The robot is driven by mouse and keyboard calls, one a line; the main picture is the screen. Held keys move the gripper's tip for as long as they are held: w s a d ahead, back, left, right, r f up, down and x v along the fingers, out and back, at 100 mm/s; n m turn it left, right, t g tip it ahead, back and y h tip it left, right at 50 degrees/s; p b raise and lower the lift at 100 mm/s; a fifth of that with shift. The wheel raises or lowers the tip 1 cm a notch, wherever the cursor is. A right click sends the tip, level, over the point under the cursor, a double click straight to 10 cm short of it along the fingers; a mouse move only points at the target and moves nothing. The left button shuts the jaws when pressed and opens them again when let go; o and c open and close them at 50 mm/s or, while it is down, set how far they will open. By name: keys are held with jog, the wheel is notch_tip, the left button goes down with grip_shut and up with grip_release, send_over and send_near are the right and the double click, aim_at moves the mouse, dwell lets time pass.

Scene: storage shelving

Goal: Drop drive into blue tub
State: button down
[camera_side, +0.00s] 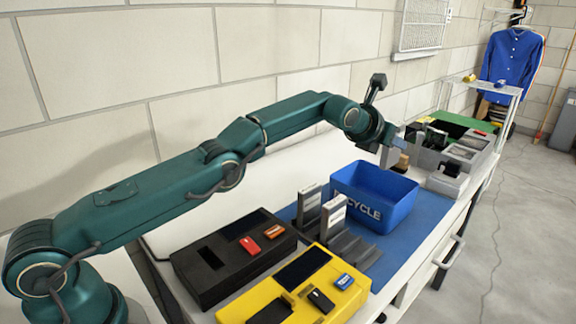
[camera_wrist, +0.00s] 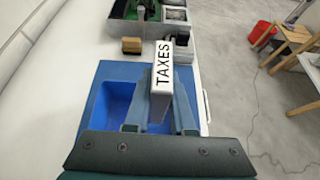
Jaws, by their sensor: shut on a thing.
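My gripper (camera_side: 386,143) is shut on a pale grey drive (camera_side: 387,158) above the back of the blue tub (camera_side: 402,210). In the wrist view my gripper (camera_wrist: 158,122) has a finger on each side of the drive (camera_wrist: 161,85), whose end is labelled "TAXES". The tub (camera_wrist: 104,76) lies below, with its open inside showing left of the drive; the drive and fingers hide its right part. The tub's front reads "CYCLE", with the start of the word hidden.
Two other drives (camera_side: 332,215) stand upright in a grey rack (camera_side: 352,252) in front of the tub. A black box (camera_side: 215,265) and a yellow box (camera_side: 335,295) are nearer. Grey bins (camera_side: 465,152) and small brown blocks (camera_wrist: 131,45) are beyond the tub.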

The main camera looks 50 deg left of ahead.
jog(key=shift+a, duration=0.1)
jog(key=shift+w+a+f, duration=0.1)
jog(key=shift+a+f, duration=0.2)
jog(key=shift+f, duration=0.7)
jog(key=shift+w+a+f, duration=0.1)
jog(key=shift+a+f, duration=0.15)
jog(key=shift+f, duration=3.2)
jog(key=c, duration=0.7)
grip_release()
jog(key=shift+s, duration=0.2)
jog(key=shift+v, duration=2.4)
